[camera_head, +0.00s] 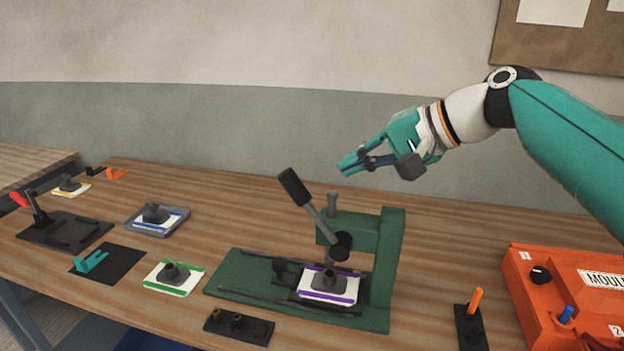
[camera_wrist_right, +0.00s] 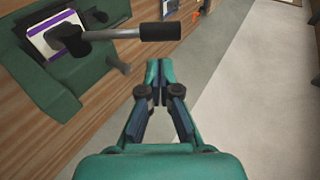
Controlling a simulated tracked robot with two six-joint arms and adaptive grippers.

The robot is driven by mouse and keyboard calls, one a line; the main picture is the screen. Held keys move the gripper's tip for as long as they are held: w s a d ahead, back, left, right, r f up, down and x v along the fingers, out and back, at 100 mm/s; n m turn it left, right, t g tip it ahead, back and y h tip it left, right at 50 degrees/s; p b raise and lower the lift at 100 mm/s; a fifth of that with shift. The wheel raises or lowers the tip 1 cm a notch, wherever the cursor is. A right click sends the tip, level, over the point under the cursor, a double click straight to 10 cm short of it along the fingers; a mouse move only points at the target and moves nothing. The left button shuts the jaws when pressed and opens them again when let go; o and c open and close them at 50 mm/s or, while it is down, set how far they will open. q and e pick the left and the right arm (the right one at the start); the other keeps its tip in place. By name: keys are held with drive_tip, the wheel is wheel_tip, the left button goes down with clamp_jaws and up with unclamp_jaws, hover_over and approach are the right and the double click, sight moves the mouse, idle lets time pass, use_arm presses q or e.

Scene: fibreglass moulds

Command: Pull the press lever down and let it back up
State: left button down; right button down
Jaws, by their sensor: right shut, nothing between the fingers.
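The green press (camera_head: 388,265) stands on the wooden bench with its frame to the right of its base plate. Its lever (camera_head: 312,206) slants up and to the left, ending in a dark grip (camera_head: 293,187). A white plate with purple edges and a dark knob (camera_head: 328,287) sits under the ram. My right gripper (camera_head: 345,167) is shut and empty, above and right of the lever grip, apart from it. In the right wrist view the gripper (camera_wrist_right: 158,65) has its fingertips together, with the lever grip (camera_wrist_right: 160,31) just beyond them. My left gripper is not in view.
An orange control box (camera_head: 565,290) stands at the right, beside a dark block with an orange lever (camera_head: 474,300). A green-edged plate (camera_head: 173,278), a grey tray (camera_head: 157,221) and a red-handled clamp (camera_head: 60,228) lie to the left. The air around the lever is clear.

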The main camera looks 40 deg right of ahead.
sight(302, 185)
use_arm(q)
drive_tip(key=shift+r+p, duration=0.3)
use_arm(e)
drive_tip(key=x, duration=0.9)
drive_tip(key=shift+f, duration=0.1)
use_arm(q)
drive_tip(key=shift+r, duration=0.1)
